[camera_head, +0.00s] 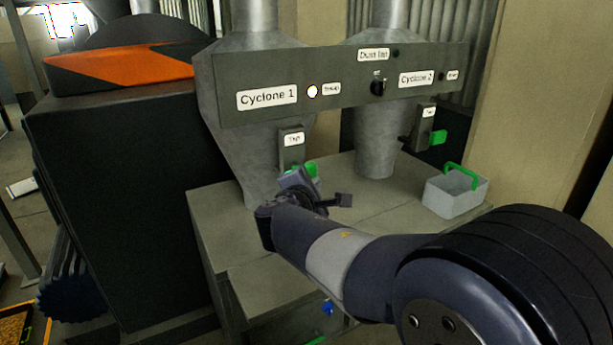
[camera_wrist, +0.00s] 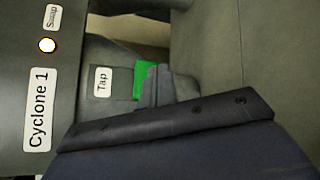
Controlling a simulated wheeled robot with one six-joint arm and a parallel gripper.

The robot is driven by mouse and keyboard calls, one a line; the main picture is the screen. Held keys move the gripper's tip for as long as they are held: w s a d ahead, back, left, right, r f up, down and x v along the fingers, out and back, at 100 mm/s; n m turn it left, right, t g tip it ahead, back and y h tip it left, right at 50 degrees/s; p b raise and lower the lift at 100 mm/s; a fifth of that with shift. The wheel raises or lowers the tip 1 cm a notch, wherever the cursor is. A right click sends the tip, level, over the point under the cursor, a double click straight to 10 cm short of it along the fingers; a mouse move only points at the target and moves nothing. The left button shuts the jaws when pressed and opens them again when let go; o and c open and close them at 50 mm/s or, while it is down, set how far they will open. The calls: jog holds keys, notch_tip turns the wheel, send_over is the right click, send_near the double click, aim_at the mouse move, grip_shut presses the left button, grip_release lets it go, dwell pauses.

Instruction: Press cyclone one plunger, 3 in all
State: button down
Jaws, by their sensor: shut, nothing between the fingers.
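Cyclone 1 (camera_head: 225,85) is the grey metal cone under the left part of the panel. Its tap box (camera_head: 291,148), labelled "Tap", hangs below the panel and also shows in the wrist view (camera_wrist: 102,84). The green plunger (camera_head: 312,168) of cyclone one is at the box's lower end, partly hidden by my gripper. In the wrist view the plunger (camera_wrist: 140,78) shows as a green patch right at my fingertips. My gripper (camera_head: 299,178) is shut and empty, close against the plunger. I cannot tell if it touches or how far the plunger is pressed.
The panel (camera_head: 345,85) has a lit round lamp (camera_head: 313,91) beside the "Cyclone 1" label and a black knob (camera_head: 378,87). Cyclone 2's green plunger (camera_head: 438,137) sticks out to the right. A grey bin (camera_head: 457,194) with a green handle stands on the bench (camera_head: 222,225).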

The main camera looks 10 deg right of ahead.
jog(key=s, duration=0.2)
jog(key=s+d+b, duration=0.1)
jog(key=shift+s+d, duration=0.1)
jog(key=shift+s, duration=0.3)
jog(key=shift+s+r+p, duration=0.1)
jog(key=shift+p, duration=0.45)
dwell(1.8)
jog(key=s+p, duration=0.1)
jog(key=p, duration=0.3)
jog(key=s+d+p, duration=0.1)
jog(key=s+p, duration=0.1)
jog(key=p, duration=0.2)
jog(key=shift+s+d, duration=0.1)
jog(key=shift+s, duration=0.15)
jog(key=w+a+p, duration=0.2)
jog(key=w, duration=0.6)
jog(key=shift+w+a, duration=0.2)
jog(key=shift+a, duration=0.15)
